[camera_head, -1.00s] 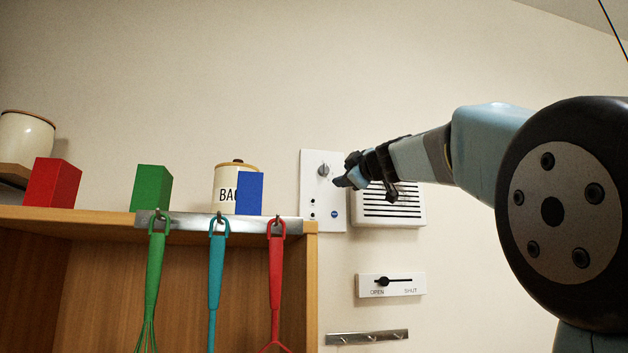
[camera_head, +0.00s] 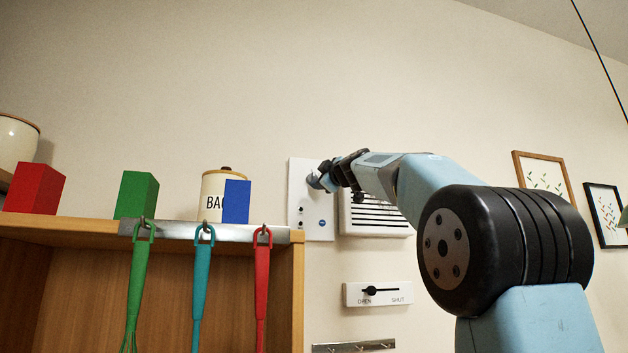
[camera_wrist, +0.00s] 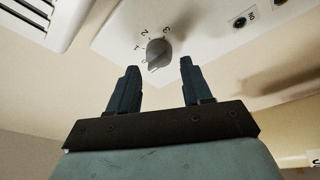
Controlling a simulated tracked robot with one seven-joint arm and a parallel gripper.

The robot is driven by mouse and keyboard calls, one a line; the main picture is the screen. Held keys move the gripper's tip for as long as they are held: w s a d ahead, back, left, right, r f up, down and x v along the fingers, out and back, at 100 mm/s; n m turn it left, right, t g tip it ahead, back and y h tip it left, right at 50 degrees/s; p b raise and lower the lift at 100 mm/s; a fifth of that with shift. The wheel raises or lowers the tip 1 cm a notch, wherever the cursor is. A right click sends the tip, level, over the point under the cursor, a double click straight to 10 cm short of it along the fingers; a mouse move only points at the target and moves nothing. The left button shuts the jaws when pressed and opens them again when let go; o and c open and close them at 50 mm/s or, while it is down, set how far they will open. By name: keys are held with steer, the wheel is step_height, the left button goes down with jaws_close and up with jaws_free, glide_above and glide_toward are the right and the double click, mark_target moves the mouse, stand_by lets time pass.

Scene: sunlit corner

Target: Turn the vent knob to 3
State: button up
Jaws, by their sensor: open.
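The vent knob (camera_wrist: 158,53) is a grey round knob on a white wall panel (camera_wrist: 115,30), with the marks 0, 1, 2 and 3 around it. Its pointer appears to be toward the 0 side, though this is small in the wrist view. In the head view the knob (camera_head: 313,181) is partly covered by my gripper (camera_head: 325,178). In the wrist view my gripper (camera_wrist: 158,72) is open, its two dark fingers apart on either side below the knob. I cannot tell whether either finger touches it.
A slatted vent (camera_head: 376,214) is right of the panel, with an OPEN/SHUT slider (camera_head: 378,294) below. A wooden shelf (camera_head: 70,228) at left holds coloured blocks and a canister (camera_head: 213,190), with hanging utensils. Framed pictures (camera_head: 544,178) hang at right.

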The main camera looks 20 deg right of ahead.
mark_target(314, 179)
steer(key=shift+x, duration=2)
steer(key=c, duration=0.7)
steer(key=shift+a, duration=0.1)
steer(key=shift+c, duration=0.2)
